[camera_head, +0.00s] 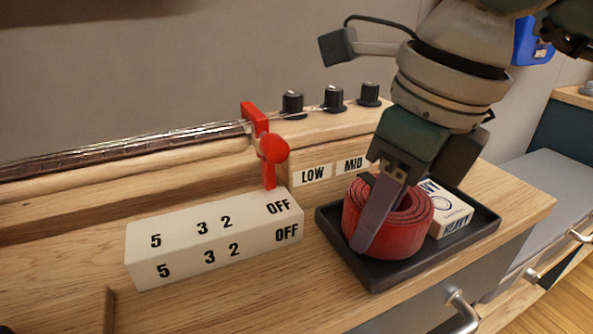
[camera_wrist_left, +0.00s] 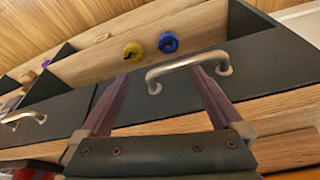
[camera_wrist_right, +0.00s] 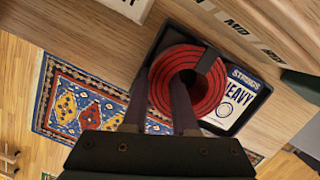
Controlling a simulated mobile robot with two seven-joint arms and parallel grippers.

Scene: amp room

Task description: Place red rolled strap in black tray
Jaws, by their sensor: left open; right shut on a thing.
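The red rolled strap (camera_head: 405,222) is in the black tray (camera_head: 375,277), at its left part, lying as a coil with its open centre facing up. My right gripper (camera_head: 375,225) reaches down from above and is shut on the strap, one finger against its near outer side. In the right wrist view the strap (camera_wrist_right: 190,82) lies between the two fingers, and the tray (camera_wrist_right: 157,52) is around it. My left gripper (camera_wrist_left: 155,85) is open and empty, in front of a drawer handle; it is not in the head view.
A white box (camera_head: 450,208) stands in the tray beside the strap. Left of the tray is a white numbered block (camera_head: 215,235) with a red lever (camera_head: 270,150) behind it. Black knobs (camera_head: 333,98) line the back ledge. A drawer handle (camera_wrist_left: 187,70) is near my left gripper.

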